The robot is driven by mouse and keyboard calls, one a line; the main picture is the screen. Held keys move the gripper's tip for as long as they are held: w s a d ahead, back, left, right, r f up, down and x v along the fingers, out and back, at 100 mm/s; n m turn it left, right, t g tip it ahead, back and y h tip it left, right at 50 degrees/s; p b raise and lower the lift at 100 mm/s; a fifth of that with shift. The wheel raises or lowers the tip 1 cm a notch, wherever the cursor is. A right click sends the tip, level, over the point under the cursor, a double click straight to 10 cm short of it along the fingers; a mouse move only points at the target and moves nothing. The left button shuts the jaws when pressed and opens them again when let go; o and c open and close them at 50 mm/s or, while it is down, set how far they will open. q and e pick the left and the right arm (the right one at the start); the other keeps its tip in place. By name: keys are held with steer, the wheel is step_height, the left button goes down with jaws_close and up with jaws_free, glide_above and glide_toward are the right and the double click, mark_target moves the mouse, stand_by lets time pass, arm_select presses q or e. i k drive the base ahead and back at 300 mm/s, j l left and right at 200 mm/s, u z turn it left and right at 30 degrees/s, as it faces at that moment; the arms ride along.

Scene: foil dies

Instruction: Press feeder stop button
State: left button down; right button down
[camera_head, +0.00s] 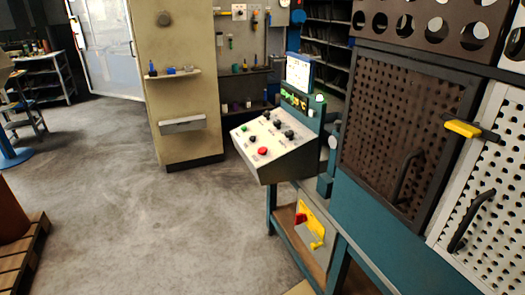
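A sloped white control panel (285,153) stands in the middle of the view on a teal frame. A red button (262,151) sits near its lower front edge. A small green button (244,128) is at its upper left. Several black knobs or buttons (278,125) are spread over the rest of the face. The labels are too small to read, so I cannot tell which one is the feeder stop. Neither of my grippers is in view, and nothing covers the panel face.
A screen (298,72) rises behind the panel. A beige pillar (180,100) stands behind left. A wooden pallet (25,255) is at lower left. The grey floor (150,230) between is clear.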

mark_target(262, 151)
steer(key=j+z, duration=0.1)
steer(key=z, duration=0.25)
steer(key=i+j+z, duration=0.1)
steer(key=z, duration=0.25)
steer(key=j+z, duration=0.1)
steer(key=z, duration=0.3)
steer(key=j+z, duration=0.4)
steer(key=j, duration=0.55)
steer(key=k+j+z, duration=0.1)
steer(key=j+z, duration=0.3)
steer(key=j, duration=0.6)
steer(key=k+j, duration=0.1)
steer(key=j, duration=0.6)
